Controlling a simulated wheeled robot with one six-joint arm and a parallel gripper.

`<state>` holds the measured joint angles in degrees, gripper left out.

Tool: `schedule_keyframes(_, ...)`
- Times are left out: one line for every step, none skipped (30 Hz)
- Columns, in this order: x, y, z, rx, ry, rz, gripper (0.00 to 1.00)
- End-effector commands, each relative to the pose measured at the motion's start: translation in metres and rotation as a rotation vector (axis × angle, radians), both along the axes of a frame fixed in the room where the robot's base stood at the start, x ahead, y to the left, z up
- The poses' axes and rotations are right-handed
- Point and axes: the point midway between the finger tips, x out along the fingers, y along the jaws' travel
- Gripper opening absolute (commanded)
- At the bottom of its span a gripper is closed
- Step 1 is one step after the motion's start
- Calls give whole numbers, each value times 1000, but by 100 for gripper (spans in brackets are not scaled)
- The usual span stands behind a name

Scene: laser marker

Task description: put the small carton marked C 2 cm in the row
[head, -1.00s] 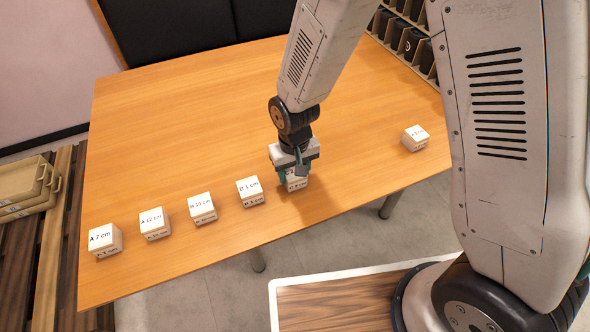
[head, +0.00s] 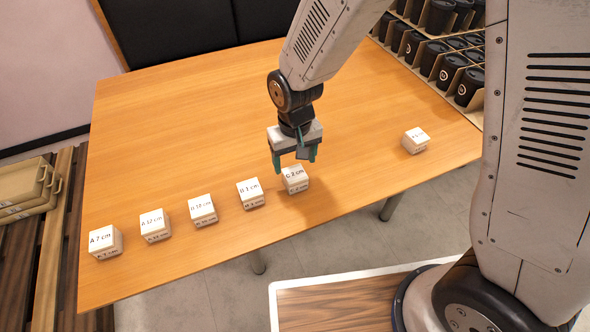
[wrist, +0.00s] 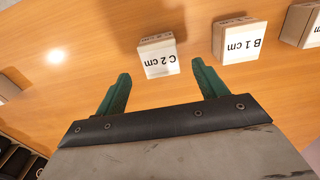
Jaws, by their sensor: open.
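The small white carton marked C 2 cm (head: 295,179) stands on the table at the right end of a row of cartons. It also shows in the wrist view (wrist: 158,57), beyond the fingertips. My gripper (head: 293,163) is open and empty, raised just behind and above this carton, apart from it. Its green fingers are spread in the wrist view (wrist: 160,77). To the left in the row stand the carton marked B 1 cm (head: 250,193), one that seems to read B 10 cm (head: 203,209), A 12 cm (head: 155,225) and A 7 cm (head: 105,241).
Another white carton (head: 415,140) stands alone at the right of the wooden table (head: 180,110); its label is too small to read. A rack of black cups (head: 440,60) stands at the back right. The table's middle and back left are clear.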

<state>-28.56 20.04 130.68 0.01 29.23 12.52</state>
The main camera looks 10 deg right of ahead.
Motion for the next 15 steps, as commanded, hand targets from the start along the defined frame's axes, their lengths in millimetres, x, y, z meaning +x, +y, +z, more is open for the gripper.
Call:
schedule_keyframes(1, 1, 13, 3, -5, 0, 71)
schedule_keyframes(1, 1, 19, 2, -5, 0, 71)
schedule_keyframes(1, 1, 27, 2, -5, 0, 71)
schedule_keyframes(1, 0, 32, 2, -4, 0, 71)
schedule_keyframes(1, 0, 37, 2, -4, 0, 71)
schedule_keyframes(1, 0, 43, 2, -3, 0, 71)
schedule_keyframes(1, 0, 46, 2, -3, 0, 71)
schedule_keyframes(1, 0, 49, 2, -3, 0, 71)
schedule_keyframes(0, 0, 53, 0, -1, 0, 71)
schedule_keyframes(0, 0, 55, 0, -1, 0, 71)
schedule_keyframes(0, 0, 57, 0, -1, 0, 71)
schedule_keyframes(0, 0, 59, 0, -1, 0, 71)
schedule_keyframes(0, 0, 59, 0, 0, 0, 71)
schedule_keyframes(0, 0, 60, 0, 0, 0, 71)
schedule_keyframes(0, 0, 60, 0, 1, 0, 71)
